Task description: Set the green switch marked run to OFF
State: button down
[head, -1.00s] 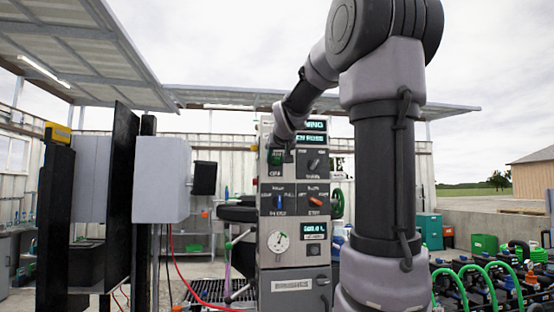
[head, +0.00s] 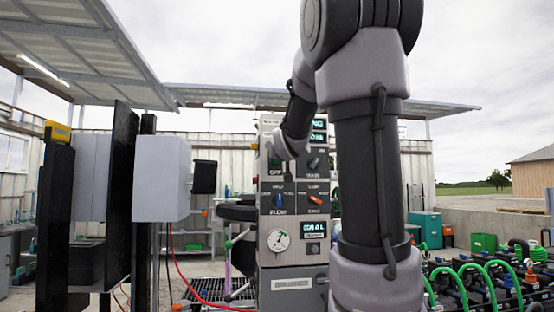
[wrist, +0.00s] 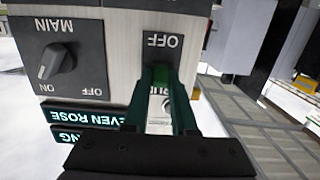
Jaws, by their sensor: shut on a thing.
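The grey control panel (head: 265,232) stands ahead in the head view. In the wrist view, seen upside down, my gripper (wrist: 163,82) is against the panel's plate marked OFF (wrist: 163,41). Its two fingers are shut on the green switch (wrist: 162,75), which is mostly hidden between them. Part of a RUN label shows between the fingers, at the end opposite OFF. My arm hides the switch and fingertips in the head view. I cannot tell the switch's exact setting.
A dark MAIN knob (wrist: 57,62) is beside the switch. Below on the panel are a blue knob (head: 278,201), an orange knob (head: 316,200) and a round gauge (head: 278,241). A grey box (head: 162,180) stands left. Green hoses (head: 490,272) lie right.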

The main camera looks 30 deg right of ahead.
jog(key=t, duration=0.1)
jog(key=f+t+h, duration=0.1)
jog(key=t, duration=0.1)
jog(key=shift+f, duration=0.3)
jog(key=shift+f+t+h, duration=0.2)
jog(key=shift+t+h, duration=0.05)
jog(key=shift+t, duration=0.55)
jog(key=shift+f+t+h, duration=0.15)
jog(key=shift+t+h, duration=0.1)
jog(key=shift+t, duration=0.55)
jog(key=c, duration=0.7)
grip_release()
